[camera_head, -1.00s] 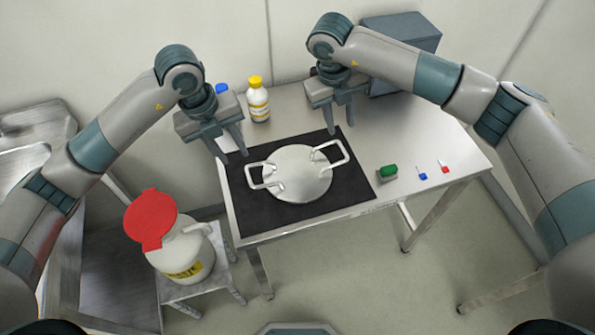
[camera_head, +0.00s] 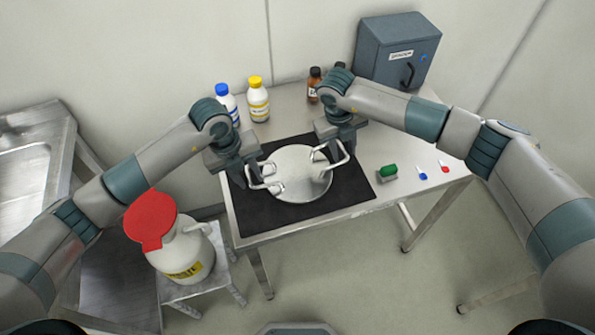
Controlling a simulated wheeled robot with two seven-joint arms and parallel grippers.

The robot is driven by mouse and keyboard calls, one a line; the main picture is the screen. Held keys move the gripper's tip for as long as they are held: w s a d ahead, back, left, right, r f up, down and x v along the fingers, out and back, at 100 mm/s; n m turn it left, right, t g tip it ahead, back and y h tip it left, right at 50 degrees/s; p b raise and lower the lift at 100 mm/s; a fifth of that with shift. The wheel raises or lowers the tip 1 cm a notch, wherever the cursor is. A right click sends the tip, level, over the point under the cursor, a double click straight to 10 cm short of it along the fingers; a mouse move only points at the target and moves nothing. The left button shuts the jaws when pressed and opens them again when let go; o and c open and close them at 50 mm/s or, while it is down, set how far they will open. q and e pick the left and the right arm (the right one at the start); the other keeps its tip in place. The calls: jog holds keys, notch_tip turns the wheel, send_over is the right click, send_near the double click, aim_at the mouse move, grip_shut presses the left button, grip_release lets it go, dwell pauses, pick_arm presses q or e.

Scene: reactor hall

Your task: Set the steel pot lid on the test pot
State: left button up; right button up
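A round, flat steel piece (camera_head: 300,172) with two upright loop handles lies on the black mat (camera_head: 345,195) on the table. I take it for the pot lid; I cannot tell whether a pot is under it, and no separate test pot shows. My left gripper (camera_head: 251,180) is down at the left handle (camera_head: 272,186). My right gripper (camera_head: 332,155) is down at the right handle (camera_head: 345,152). The fingers of both overlap the handles in the view, and I cannot tell whether they are shut on them.
Bottles with blue (camera_head: 227,104) and yellow (camera_head: 258,100) caps and brown bottles (camera_head: 314,85) stand at the back. A grey cabinet (camera_head: 397,52) is back right. A green item (camera_head: 388,172) and small blue and red pieces lie right. A red-lidded white container (camera_head: 180,250) stands front left.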

pick_arm(q)
grip_shut()
pick_arm(e)
grip_shut()
jog(key=shift+r, duration=0.1)
dwell(1.2)
